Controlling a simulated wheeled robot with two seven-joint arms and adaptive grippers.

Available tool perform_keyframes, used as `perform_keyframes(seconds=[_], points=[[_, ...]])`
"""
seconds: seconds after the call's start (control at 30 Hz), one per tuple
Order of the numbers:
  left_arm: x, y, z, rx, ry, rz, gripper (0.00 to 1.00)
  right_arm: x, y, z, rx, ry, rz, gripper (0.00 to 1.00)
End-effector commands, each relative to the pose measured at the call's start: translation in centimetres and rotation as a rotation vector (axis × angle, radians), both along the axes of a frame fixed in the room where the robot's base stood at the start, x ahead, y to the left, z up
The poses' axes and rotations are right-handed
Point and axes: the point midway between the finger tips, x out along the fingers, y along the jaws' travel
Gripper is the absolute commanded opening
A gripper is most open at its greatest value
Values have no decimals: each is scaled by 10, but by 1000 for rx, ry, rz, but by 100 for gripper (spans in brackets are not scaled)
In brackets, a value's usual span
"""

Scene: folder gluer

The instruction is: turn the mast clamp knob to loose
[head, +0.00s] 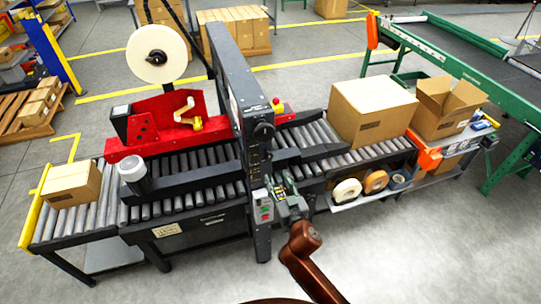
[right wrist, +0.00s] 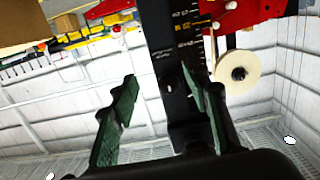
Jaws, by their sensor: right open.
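A dark round knob (head: 263,131) sits on the front face of the tall black mast (head: 231,78) of the case sealer, and I take it to be the mast clamp knob. My right gripper (head: 284,188) is in front of the lower mast, below the knob and apart from it. In the right wrist view, the green-padded fingers of the right gripper (right wrist: 158,82) are spread with nothing between them. The mast (right wrist: 174,60) with its scale marks shows behind them. I cannot make out the knob there. My left gripper is out of view.
A control box with red and green buttons (head: 265,207) is close beside the right gripper. The roller conveyor (head: 205,190) runs behind it. Tape rolls (head: 347,191) lie on a low shelf to the right. A large carton (head: 372,108) stands on the rollers.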

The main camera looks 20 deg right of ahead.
Motion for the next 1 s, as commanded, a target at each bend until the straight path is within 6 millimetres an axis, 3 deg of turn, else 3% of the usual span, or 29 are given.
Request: perform_keyframes(seconds=[0.03, 0.1, 0.2, 0.6, 1.0], points=[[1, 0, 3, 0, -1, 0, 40, -3, 3, 21, 10, -29, 2, 43], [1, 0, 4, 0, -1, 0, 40, -4, 4, 35, 21, -50, 2, 43], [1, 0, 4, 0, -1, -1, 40, 1, 5, 43, 24, -63, 2, 43], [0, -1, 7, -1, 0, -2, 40, 59, 7, 42, 22, -62, 2, 43], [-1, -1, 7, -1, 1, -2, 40, 72, 7, 41, 25, -60, 2, 43]])
